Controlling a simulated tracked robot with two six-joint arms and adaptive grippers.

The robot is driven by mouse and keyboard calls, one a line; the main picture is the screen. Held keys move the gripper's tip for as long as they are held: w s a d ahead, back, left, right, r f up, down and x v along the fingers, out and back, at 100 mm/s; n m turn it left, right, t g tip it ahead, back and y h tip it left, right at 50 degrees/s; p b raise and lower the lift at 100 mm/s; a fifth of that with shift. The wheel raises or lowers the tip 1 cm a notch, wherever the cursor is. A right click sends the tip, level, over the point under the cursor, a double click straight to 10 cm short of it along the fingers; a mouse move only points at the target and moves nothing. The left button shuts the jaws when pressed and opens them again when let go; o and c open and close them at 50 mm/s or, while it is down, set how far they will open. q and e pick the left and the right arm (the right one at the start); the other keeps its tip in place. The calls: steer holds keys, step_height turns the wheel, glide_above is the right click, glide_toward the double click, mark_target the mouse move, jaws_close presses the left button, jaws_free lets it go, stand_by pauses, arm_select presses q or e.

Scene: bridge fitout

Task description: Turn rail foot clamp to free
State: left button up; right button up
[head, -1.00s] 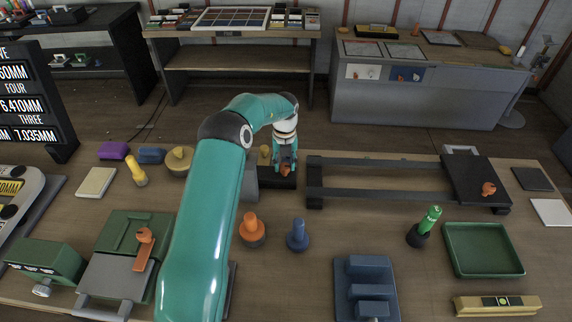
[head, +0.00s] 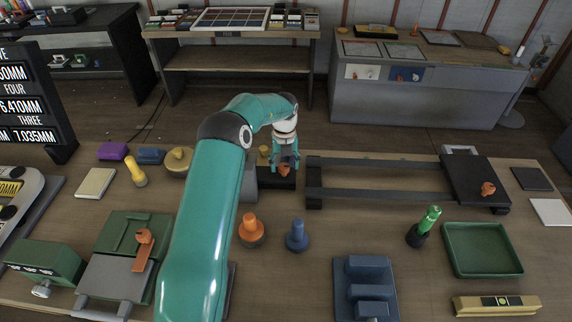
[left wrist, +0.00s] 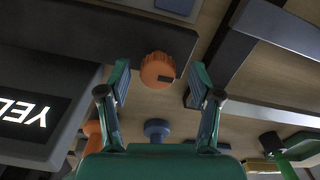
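An orange ridged knob (head: 285,171) stands on a dark block (head: 265,183) near the left end of the rails. It also shows in the left wrist view (left wrist: 157,69), with a small dark mark on its face. My left gripper (head: 285,164) is over this knob. Its two fingers are spread, one on each side of the knob, with a gap on both sides. A second orange knob (head: 488,188) sits on the black block at the rails' right end. I cannot tell from the pictures which knob the rail foot clamp is. My right gripper is not in view.
Two dark parallel rails (head: 380,194) run right from near the gripper. A grey upright block with a lit sign (left wrist: 30,115) is close by on the left. An orange peg (head: 251,230) and a blue peg (head: 297,235) stand in front. A green tray (head: 483,272) lies right.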

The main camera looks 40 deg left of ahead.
mark_target(285, 166)
arm_select(q)
step_height(285, 166, up, 12)
stand_by(0.6)
steer(key=shift+f, duration=0.1)
stand_by(0.4)
